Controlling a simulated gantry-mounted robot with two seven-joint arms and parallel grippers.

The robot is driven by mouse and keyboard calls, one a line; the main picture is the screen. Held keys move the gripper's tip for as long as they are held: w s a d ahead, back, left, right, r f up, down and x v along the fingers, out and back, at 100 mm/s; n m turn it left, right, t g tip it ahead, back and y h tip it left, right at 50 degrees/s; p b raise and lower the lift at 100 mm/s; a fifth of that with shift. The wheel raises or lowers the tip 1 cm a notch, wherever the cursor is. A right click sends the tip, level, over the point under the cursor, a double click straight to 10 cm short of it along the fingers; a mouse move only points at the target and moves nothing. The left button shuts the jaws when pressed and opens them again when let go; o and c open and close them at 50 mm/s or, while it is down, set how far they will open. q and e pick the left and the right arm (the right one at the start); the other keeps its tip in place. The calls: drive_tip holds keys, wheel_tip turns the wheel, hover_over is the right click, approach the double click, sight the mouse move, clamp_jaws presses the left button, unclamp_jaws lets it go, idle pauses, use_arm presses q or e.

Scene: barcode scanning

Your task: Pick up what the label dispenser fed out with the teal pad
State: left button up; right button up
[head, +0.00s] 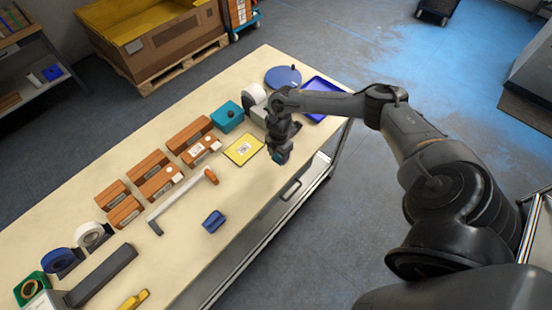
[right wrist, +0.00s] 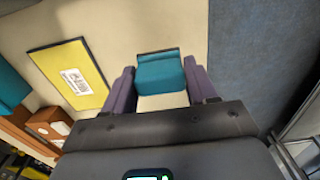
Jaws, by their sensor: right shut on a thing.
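My right gripper (head: 281,158) is shut on the teal pad (right wrist: 161,73), held between its two fingers (right wrist: 162,88). It is over the right part of the table, just right of a yellow sheet with a printed label. A cream patch shows below the teal face in the right wrist view; I cannot tell whether it is part of the pad, a label or the tabletop. The label dispenser seems to be the grey unit with a white roll (head: 254,93), partly hidden behind my right wrist. No fed-out label is clearly visible there. My left gripper is not in view.
The yellow sheet (head: 243,149) lies flat beside several brown boxes (head: 189,134) and a teal case (head: 228,116). A blue tray (head: 318,88) and round blue disc (head: 283,76) are at the far end. A blue block (head: 214,221) lies near the front edge, with bare table around it.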

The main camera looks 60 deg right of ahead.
drive_tip(key=s+d+r, duration=0.3)
drive_tip(key=s+r, duration=0.3)
drive_tip(key=s, duration=0.4)
drive_tip(key=shift+s, duration=0.25)
drive_tip(key=o, duration=0.6)
drive_tip(key=c, duration=0.6)
drive_tip(key=shift+o, duration=0.2)
